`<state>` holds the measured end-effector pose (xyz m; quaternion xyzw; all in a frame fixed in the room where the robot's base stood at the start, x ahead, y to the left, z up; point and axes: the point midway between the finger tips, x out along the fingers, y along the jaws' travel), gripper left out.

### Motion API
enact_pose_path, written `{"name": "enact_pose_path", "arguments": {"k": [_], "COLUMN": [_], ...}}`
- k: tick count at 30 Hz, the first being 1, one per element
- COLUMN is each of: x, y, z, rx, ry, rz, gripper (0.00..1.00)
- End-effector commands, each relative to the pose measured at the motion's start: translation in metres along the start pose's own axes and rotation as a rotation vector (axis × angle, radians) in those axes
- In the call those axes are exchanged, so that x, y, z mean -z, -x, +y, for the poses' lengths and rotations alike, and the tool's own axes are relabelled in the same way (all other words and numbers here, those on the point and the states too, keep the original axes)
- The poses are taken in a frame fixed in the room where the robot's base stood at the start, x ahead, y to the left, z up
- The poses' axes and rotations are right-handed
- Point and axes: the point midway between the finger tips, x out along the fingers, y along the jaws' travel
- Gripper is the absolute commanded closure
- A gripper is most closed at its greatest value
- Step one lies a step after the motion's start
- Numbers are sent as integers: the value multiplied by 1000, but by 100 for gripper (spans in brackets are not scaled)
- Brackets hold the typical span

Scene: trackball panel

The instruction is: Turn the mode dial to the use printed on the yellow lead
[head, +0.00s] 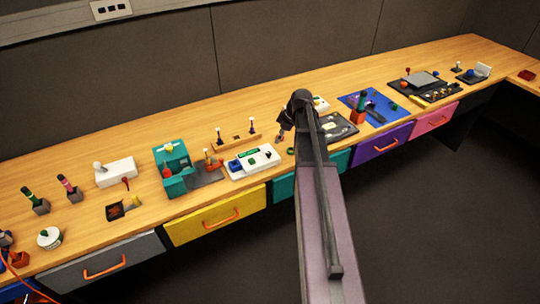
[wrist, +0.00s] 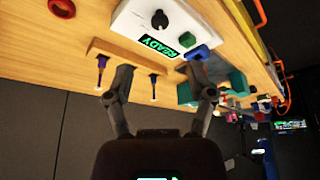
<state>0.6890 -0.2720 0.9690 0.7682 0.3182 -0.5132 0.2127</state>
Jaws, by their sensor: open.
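The white panel (head: 243,171) stands on the bench left of my gripper (head: 283,134) in the head view. It also shows at the top of the wrist view (wrist: 128,22), with a lit green display reading READY (wrist: 159,47). My gripper (wrist: 160,82) is open and empty in the wrist view, apart from the dial. I cannot make out a yellow lead or any print on one.
A wooden rack (wrist: 130,66) holding two upright dark-topped pieces stands behind the panel, close to my fingers. A teal machine (head: 174,168) stands left of the panel. A dark tray (head: 338,127) lies right of my arm. Bare bench shows behind the rack.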

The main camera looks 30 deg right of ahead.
Motion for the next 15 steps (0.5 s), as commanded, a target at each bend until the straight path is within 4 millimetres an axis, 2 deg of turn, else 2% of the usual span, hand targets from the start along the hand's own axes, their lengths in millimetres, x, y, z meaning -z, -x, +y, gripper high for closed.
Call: {"name": "enact_pose_path", "arguments": {"k": [1, 15], "x": [-1, -2], "y": [-8, -48], "z": [0, 0], "rx": [0, 0], "ry": [1, 0], "rz": [0, 0], "gripper": [29, 29]}}
